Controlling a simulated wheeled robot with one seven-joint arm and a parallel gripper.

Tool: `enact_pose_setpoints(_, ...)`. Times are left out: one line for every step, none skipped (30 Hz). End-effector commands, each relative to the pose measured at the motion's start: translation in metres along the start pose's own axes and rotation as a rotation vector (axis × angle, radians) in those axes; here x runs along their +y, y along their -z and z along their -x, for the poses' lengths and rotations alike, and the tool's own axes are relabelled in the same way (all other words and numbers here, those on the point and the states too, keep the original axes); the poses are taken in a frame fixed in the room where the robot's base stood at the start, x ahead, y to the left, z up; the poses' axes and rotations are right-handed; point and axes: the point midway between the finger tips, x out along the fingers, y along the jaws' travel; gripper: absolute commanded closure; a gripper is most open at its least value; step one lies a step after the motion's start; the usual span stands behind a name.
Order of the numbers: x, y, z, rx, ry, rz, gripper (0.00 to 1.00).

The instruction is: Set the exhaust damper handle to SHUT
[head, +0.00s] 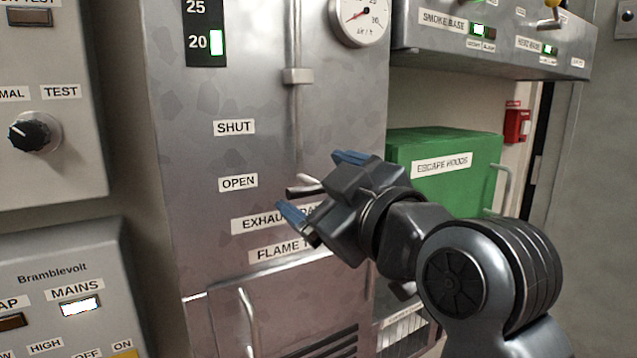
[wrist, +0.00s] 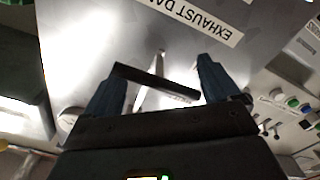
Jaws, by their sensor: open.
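The exhaust damper handle (head: 303,188) is a short lever on the grey metal cabinet front, about level with the OPEN label (head: 238,181). The SHUT label (head: 234,128) is higher up. The EXHAUST DAMPER label (head: 262,221), partly hidden by my gripper, is below. My gripper (head: 320,186) is open, its blue fingers on either side of the handle. In the wrist view, the handle's dark bar (wrist: 155,80) lies across the space between my open fingers (wrist: 161,88). I cannot tell whether either finger touches it.
A vertical rod with a bracket (head: 298,76) runs down the cabinet above the handle. A round gauge (head: 361,15) is at the top. A green ESCAPE HOODS box (head: 440,150) stands behind my arm on the right. Control panels (head: 50,110) flank the cabinet on the left.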

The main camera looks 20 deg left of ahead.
Motion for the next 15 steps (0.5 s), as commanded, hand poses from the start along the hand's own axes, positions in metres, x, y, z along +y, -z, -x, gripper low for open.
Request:
enact_pose_setpoints(0.0001,-0.0001,-0.0036,-0.001,0.0,0.0,0.11)
enact_pose_setpoints(0.0001,-0.0003,-0.0048,-0.001,0.0,0.0,0.11)
enact_pose_setpoints(0.0001,-0.0003,-0.006,-0.001,0.0,0.0,0.11)
enact_pose_setpoints(0.0001,-0.0003,-0.0065,-0.001,-0.001,0.0,0.11)
enact_pose_setpoints(0.0,-0.0004,-0.0069,-0.001,-0.001,0.0,0.11)
enact_pose_setpoints(0.0,-0.0004,-0.007,0.0,-0.001,0.0,0.11)
enact_pose_setpoints(0.0,-0.0005,-0.007,0.0,-0.001,0.0,0.11)
enact_pose_setpoints(0.0,-0.0005,-0.007,0.0,-0.001,0.0,0.11)
enact_pose_setpoints(0.0,-0.0005,-0.0069,0.0,-0.001,0.0,0.11)
enact_pose_setpoints(0.0,-0.0005,-0.0069,0.0,-0.001,0.0,0.11)
enact_pose_setpoints(-0.0001,-0.0005,-0.0069,-0.001,-0.001,0.0,0.11)
enact_pose_setpoints(-0.0001,-0.0005,-0.0068,0.0,-0.001,0.0,0.15)
enact_pose_setpoints(-0.0001,-0.0005,-0.0068,0.0,-0.001,0.0,0.18)
enact_pose_setpoints(-0.0001,-0.0005,-0.0068,0.0,-0.001,0.0,0.2)
enact_pose_setpoints(-0.0001,-0.0005,-0.0068,-0.001,-0.001,-0.001,0.24)
